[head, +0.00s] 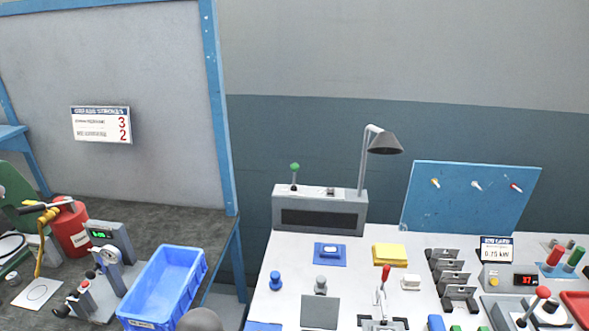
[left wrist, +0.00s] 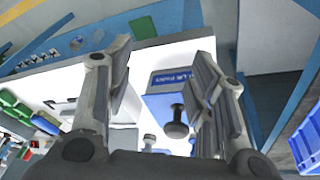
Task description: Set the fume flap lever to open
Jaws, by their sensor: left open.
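A lever with a green knob (head: 294,168) stands upright on a grey box with a dark front slot (head: 320,217) at the back of the white bench; it is the likeliest fume flap lever, but no label is readable. Two red-knobbed levers, one upright (head: 384,274) and one tilted (head: 542,293), stand nearer the front. My left gripper (left wrist: 165,85) is open and empty in the left wrist view, above the white bench. A dark round knob (left wrist: 177,126) shows between its fingers, apparently apart from them. My right gripper is not in view.
A lamp (head: 384,143) rises from the grey box's right end. A blue tilted board (head: 470,197) stands at the back right. Dark grey holders (head: 450,275), a yellow pad (head: 389,254) and pegs crowd the bench. A blue bin (head: 165,285) is on the dark table at left.

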